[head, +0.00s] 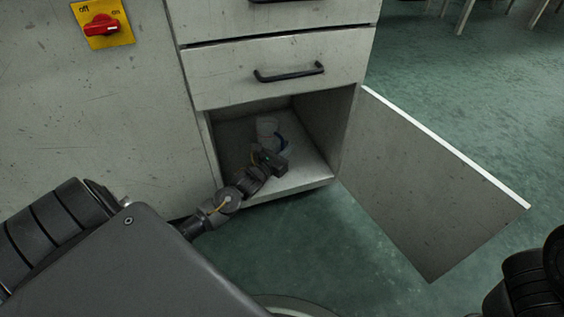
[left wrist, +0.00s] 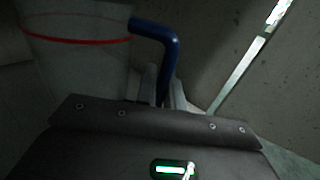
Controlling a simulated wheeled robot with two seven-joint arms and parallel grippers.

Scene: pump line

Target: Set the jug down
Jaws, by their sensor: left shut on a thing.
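The jug (head: 266,127) is inside the open lower cupboard compartment in the head view, pale and small, partly hidden by my left gripper. In the left wrist view the jug (left wrist: 80,62) is a whitish translucent body with a red line around it and a blue handle (left wrist: 172,45). My left gripper (head: 272,155) reaches into the compartment. Its fingers (left wrist: 166,92) are shut on the blue handle. The jug looks upright. I cannot tell whether its base touches the cupboard floor (head: 305,175). My right gripper is not in view; only part of my right arm shows at lower right.
The cupboard door (head: 430,190) stands wide open to the right. A closed drawer (head: 290,75) with a black handle is above the compartment. A red switch (head: 101,26) on a yellow plate is on the panel at upper left. Green floor is clear in front.

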